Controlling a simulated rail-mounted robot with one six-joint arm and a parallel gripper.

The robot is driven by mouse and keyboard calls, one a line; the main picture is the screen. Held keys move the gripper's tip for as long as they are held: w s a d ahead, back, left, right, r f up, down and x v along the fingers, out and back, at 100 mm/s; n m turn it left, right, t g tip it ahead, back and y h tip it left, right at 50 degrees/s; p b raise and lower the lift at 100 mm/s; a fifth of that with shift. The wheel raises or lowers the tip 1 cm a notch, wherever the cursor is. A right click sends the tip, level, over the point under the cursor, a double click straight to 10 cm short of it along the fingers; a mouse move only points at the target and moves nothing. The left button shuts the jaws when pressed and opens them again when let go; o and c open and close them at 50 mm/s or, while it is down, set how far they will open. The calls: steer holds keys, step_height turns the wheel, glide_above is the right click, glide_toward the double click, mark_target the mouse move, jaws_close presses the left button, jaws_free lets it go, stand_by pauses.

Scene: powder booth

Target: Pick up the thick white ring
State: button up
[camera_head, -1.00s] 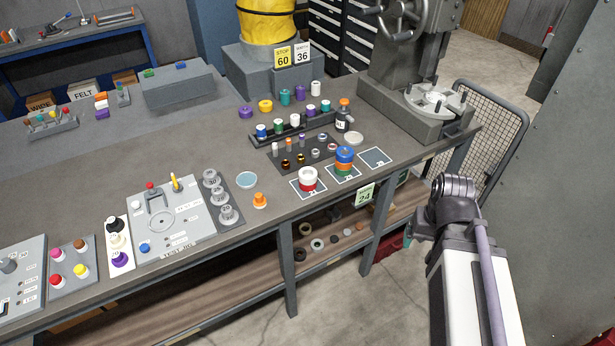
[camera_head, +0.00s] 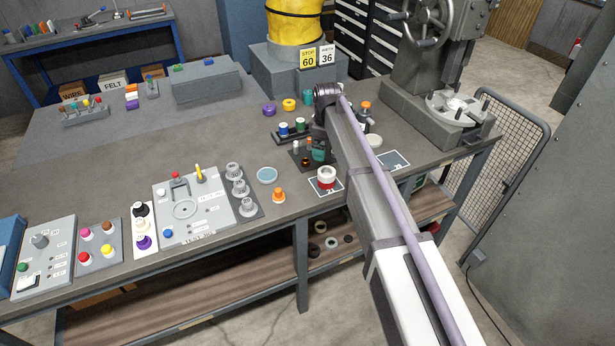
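A short stack of white and red rings (camera_head: 326,183) stands on a blue pad with a white outline near the table's front edge. The white there looks like the thick white ring, but the details are small.
Behind the gripper, a dark rack holds coloured spools (camera_head: 284,129). An orange piece (camera_head: 278,195) and a pale blue disc (camera_head: 267,175) lie left of the stack. A control panel (camera_head: 190,205) is further left. The right pad (camera_head: 393,160) looks empty. A drill press (camera_head: 440,100) stands at right.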

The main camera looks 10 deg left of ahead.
mark_target(327, 171)
steer(key=shift+n, duration=0.3)
steer(key=f+b, duration=0.7)
steer(key=d+f+b, duration=0.1)
steer(key=f+b, duration=0.3)
steer(key=shift+s+f, duration=0.15)
steer(key=shift+s, duration=0.15)
steer(key=shift+d+r, duration=0.1)
steer(key=shift+r, duration=0.2)
steer(key=shift+c, duration=0.2)
steer(key=c, duration=1.1)
